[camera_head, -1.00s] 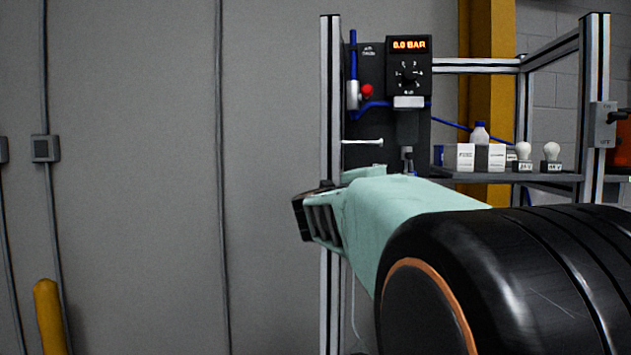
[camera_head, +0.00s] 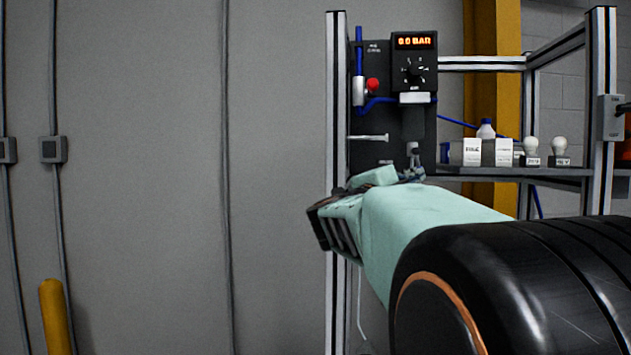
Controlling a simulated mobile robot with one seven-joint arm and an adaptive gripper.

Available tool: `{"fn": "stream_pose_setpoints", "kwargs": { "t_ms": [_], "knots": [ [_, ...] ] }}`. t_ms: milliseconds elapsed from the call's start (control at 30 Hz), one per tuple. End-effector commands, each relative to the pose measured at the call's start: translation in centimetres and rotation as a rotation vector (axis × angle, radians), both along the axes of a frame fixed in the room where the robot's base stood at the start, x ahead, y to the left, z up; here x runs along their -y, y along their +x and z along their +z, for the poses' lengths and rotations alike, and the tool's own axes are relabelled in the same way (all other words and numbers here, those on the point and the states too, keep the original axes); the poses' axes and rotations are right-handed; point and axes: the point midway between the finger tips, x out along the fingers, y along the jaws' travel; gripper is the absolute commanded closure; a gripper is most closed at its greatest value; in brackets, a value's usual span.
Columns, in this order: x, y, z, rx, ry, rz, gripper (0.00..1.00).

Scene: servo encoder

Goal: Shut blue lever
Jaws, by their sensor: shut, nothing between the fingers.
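I cannot make out a lever that is clearly blue. The dark pneumatic panel (camera_head: 369,155) on the frame carries a silver valve body (camera_head: 359,91) with a red knob (camera_head: 373,85) and blue tubes. The display (camera_head: 414,41) on it reads 0.0 BAR. Small dark and grey parts that look like my gripper (camera_head: 412,174) show above my pale green wrist, just below the silver fitting (camera_head: 412,150) under the regulator. The fingertips are not clear, and nothing is seen held. My wrist hides what lies low behind it, and contact cannot be told.
A shelf (camera_head: 560,172) on the right holds white boxes (camera_head: 472,152), a bottle (camera_head: 486,129) and bulbs (camera_head: 531,146). An aluminium post (camera_head: 337,110) stands at the panel's left. Open space lies left of it before a grey wall (camera_head: 150,180).

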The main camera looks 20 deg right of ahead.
Motion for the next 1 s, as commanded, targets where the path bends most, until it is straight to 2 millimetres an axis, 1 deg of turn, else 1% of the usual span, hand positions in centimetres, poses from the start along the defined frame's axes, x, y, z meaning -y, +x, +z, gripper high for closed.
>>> {"fn": "stream_pose_setpoints", "kwargs": {
  "t_ms": [367,567,1000],
  "knots": [
    [0.5,-0.4,-0.3,-0.050,-0.084,-0.002,1.00],
    [1.0,-0.7,-0.5,-0.102,-0.169,-0.003,1.00],
    [2.0,-1.3,-0.2,-0.223,-0.364,-0.002,1.00]
  ]
}}
